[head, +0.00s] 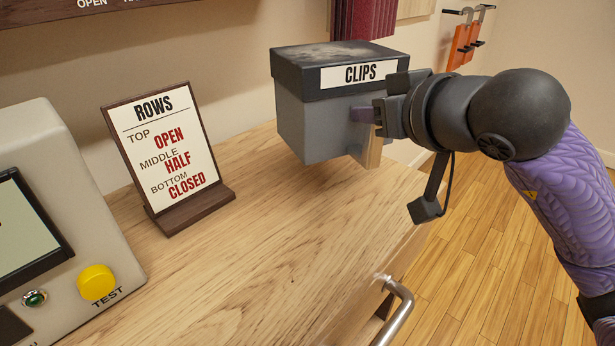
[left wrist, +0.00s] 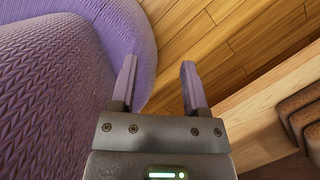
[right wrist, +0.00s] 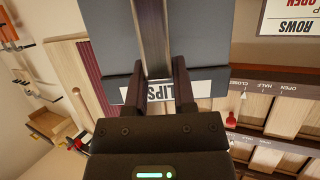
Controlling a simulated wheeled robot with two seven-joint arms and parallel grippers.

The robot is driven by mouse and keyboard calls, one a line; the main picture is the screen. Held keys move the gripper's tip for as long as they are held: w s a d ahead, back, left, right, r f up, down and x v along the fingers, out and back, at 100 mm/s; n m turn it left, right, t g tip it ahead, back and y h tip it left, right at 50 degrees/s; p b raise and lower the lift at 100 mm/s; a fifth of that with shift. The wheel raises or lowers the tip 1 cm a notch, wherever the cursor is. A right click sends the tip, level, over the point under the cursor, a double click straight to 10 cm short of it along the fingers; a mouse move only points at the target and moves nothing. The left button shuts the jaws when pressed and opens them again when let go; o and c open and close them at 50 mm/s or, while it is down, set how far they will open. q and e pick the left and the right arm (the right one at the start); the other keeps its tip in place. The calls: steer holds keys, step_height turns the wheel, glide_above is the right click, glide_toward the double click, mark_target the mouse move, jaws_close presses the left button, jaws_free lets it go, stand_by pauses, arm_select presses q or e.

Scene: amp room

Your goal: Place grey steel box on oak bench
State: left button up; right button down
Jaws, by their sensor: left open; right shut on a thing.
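The grey steel box (head: 312,122) has a dark scuffed lid and a white CLIPS label. It is upright at the far right end of the oak bench (head: 270,262); it looks raised above the top, though its underside is hidden. My right gripper (head: 368,128) comes in from the right and is shut on the box's front. In the right wrist view the fingers (right wrist: 158,78) close on an upright metal strip on the box (right wrist: 203,45). My left gripper (left wrist: 158,80) is open and empty in the left wrist view, beside my purple arm covering, above the floor.
A ROWS sign (head: 165,160) stands on the bench left of the box. A beige tester (head: 60,190) with a yellow button is at the left. A metal handle (head: 398,310) sticks out at the bench front. The middle bench top is clear.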

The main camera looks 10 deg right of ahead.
mark_target(371, 167)
step_height(371, 167, down, 9)
steer(key=b, duration=0.4)
steer(key=shift+s, duration=0.15)
steer(key=shift+r, duration=0.2)
steer(key=c, duration=0.8)
jaws_free()
steer(key=o, duration=0.4)
steer(key=shift+c, duration=0.2)
arm_select(q)
steer(key=f, duration=0.1)
steer(key=s+f, duration=0.1)
steer(key=f, duration=0.1)
steer(key=s+f, duration=0.1)
steer(key=shift+d+f, duration=0.25)
steer(key=shift+f, duration=0.05)
arm_select(e)
steer(key=shift+d, duration=0.1)
